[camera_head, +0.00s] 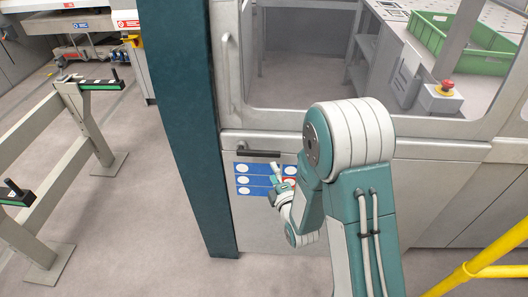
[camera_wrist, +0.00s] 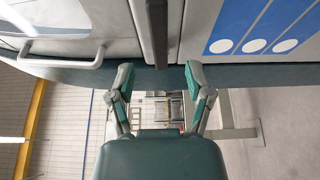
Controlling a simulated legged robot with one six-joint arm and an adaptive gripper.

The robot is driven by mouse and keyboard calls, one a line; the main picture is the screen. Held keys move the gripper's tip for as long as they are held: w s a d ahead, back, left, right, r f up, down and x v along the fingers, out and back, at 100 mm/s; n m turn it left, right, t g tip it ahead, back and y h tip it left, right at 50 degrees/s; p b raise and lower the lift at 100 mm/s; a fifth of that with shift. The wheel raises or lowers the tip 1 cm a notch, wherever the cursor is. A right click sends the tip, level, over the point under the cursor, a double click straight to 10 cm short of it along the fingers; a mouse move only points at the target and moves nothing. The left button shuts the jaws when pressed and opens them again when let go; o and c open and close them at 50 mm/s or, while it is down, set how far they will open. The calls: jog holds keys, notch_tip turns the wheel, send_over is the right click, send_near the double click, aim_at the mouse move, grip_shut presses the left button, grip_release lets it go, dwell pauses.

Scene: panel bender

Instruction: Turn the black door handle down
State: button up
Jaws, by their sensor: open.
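The black door handle (camera_head: 259,153) lies level on the lower part of the grey machine door (camera_head: 240,115), just above a blue sign panel. My gripper (camera_head: 277,176) is just below the handle in the head view, small and partly hidden by my arm. In the wrist view, which is turned sideways, the black handle (camera_wrist: 160,30) comes down from the top edge. Its end shows between and slightly above the two spread fingertips of my gripper (camera_wrist: 159,76). The fingers are open with nothing between them, and no contact with the handle is visible.
The blue sign panel (camera_head: 242,180) with white circles is close below the handle. A teal post (camera_head: 190,120) stands left of the door. A grey pull bar (camera_head: 227,65) is higher up. A yellow rail (camera_head: 485,262) is at lower right.

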aim_at(265, 156)
jog(key=x, duration=0.8)
jog(key=shift+w+a, duration=0.2)
jog(key=shift+w, duration=0.05)
